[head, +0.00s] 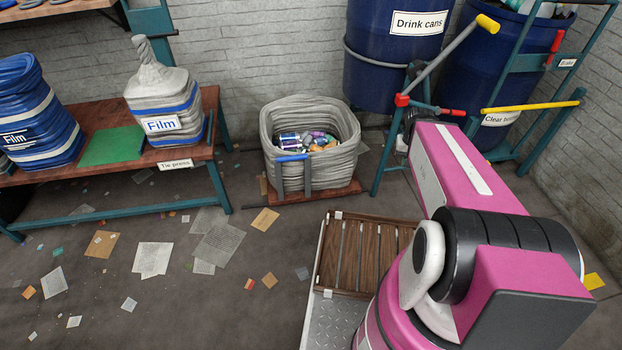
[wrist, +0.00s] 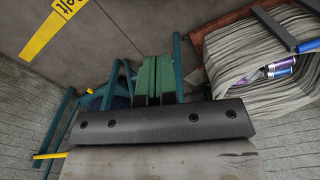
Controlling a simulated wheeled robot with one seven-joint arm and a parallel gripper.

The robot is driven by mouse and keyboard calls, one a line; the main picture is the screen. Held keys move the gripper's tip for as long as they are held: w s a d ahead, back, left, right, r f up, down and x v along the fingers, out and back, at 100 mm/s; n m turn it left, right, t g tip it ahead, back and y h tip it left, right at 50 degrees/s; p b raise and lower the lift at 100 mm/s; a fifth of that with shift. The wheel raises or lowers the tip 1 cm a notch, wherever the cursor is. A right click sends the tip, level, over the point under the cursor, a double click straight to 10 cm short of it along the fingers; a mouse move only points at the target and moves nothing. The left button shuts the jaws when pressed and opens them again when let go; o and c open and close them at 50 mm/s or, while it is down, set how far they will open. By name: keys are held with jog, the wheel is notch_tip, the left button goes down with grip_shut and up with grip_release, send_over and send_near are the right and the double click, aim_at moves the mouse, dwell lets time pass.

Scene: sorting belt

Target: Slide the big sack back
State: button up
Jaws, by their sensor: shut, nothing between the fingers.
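The big sack (head: 330,174) is a grey, open-topped, wrinkled sack of drink cans. In the head view it stands on a reddish-brown board on the floor near the back wall. In the wrist view the sack (wrist: 222,65) shows at the upper right, with some cans inside. My gripper (wrist: 157,62) shows its green fingers pressed together, empty, to the left of the sack in that view. I see no contact between them. In the head view my pink arm hides the fingers.
A bench (head: 215,140) with Film sacks is at left. A slatted wooden platform (head: 365,255) is in front. Papers litter the open floor.

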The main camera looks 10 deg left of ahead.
jog(key=o, duration=0.5)
jog(key=shift+w, duration=0.1)
jog(key=o, duration=0.4)
jog(key=shift+w+a+f+n, duration=0.2)
jog(key=shift+w+a+n, duration=0.1)
jog(key=shift+a, duration=0.15)
jog(key=shift+o, duration=0.2)
jog(key=n+t+y, duration=0.2)
jog(key=n+t, duration=0.4)
jog(key=n, duration=1.5)
send_near(292, 157)
jog(key=x, duration=0.9)
jog(key=shift+f, duration=0.4)
